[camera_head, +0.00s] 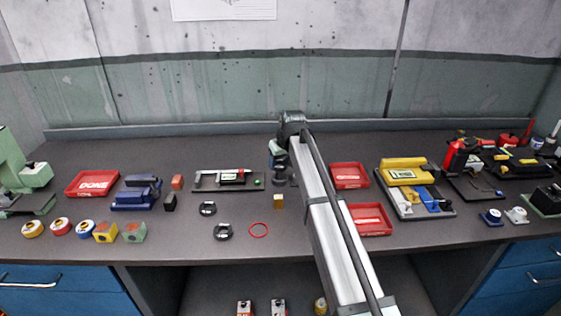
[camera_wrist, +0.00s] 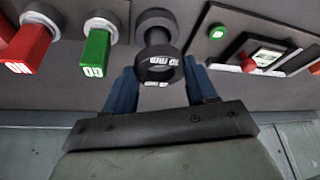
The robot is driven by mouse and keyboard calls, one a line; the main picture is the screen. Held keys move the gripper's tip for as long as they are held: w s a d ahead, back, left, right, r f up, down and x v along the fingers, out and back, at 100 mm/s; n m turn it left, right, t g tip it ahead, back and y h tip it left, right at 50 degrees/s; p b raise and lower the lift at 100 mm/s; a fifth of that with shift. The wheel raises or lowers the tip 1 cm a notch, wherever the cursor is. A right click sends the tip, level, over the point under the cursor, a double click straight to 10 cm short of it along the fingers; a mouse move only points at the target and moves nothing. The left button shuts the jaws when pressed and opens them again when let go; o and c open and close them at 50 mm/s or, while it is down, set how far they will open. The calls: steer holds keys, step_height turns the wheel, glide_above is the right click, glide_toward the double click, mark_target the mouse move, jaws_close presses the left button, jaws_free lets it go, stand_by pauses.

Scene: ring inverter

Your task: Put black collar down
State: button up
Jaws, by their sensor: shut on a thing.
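My gripper (camera_wrist: 160,84) has its two blue fingers shut on the black collar (camera_wrist: 158,68), a dark ring with white markings. A narrow dark stem with a round dark base (camera_wrist: 157,18) shows just beyond the collar in the wrist view. I cannot tell whether the collar is around the stem's top or only in line with it. In the head view my gripper (camera_head: 279,157) is at the back of the table, above a dark round base (camera_head: 280,182), partly hidden by my arm.
A red post (camera_wrist: 27,45) and a green post (camera_wrist: 95,50) stand beside it in the wrist view. A dark panel with a green button (camera_wrist: 217,32) is on the other side.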

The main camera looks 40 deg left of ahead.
steer(key=shift+f, duration=0.5)
steer(key=o, duration=1.2)
steer(key=shift+r, duration=0.5)
steer(key=v, duration=1.2)
steer(key=shift+w+r, duration=0.1)
